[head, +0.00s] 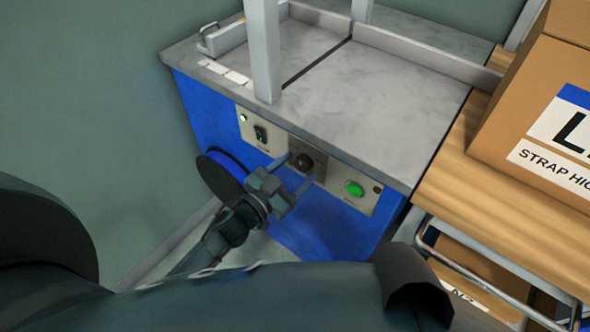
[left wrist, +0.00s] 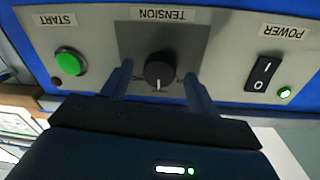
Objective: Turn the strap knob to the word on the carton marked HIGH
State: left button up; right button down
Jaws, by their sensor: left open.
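The strap knob (head: 304,161) is a round black dial on the front panel of the blue machine, under the word TENSION. In the left wrist view, which shows the panel upside down, the knob (left wrist: 159,70) has a white mark pointing to the picture's bottom; the scale words are too small to read. My left gripper (head: 298,170) is open, one finger on each side of the knob; I cannot tell whether they touch it. The carton (head: 515,100) at the right has a label reading "STRAP HIG", cut off by the picture edge. My right gripper is not in view.
A green START button (left wrist: 70,62) and a black POWER switch (left wrist: 263,73) flank the knob, with a lit green lamp (left wrist: 285,92) by the switch. The grey machine top (head: 400,110) overhangs the panel. A wooden surface (head: 470,190) carries the carton. A dark disc (head: 220,178) stands left of the gripper.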

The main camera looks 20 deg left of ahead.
pick_arm(q)
jog(key=shift+w, duration=0.1)
jog(key=shift+c, duration=0.4)
jog(key=c, duration=0.9)
jog(key=shift+m, duration=0.3)
jog(key=m+p, duration=0.1)
jog(key=m, duration=0.4)
jog(key=shift+r+y, duration=0.1)
jog(key=shift+y, duration=0.2)
jog(key=m, duration=0.5)
jog(key=shift+d+m, duration=0.1)
jog(key=shift+m, duration=0.3)
jog(key=o, duration=1)
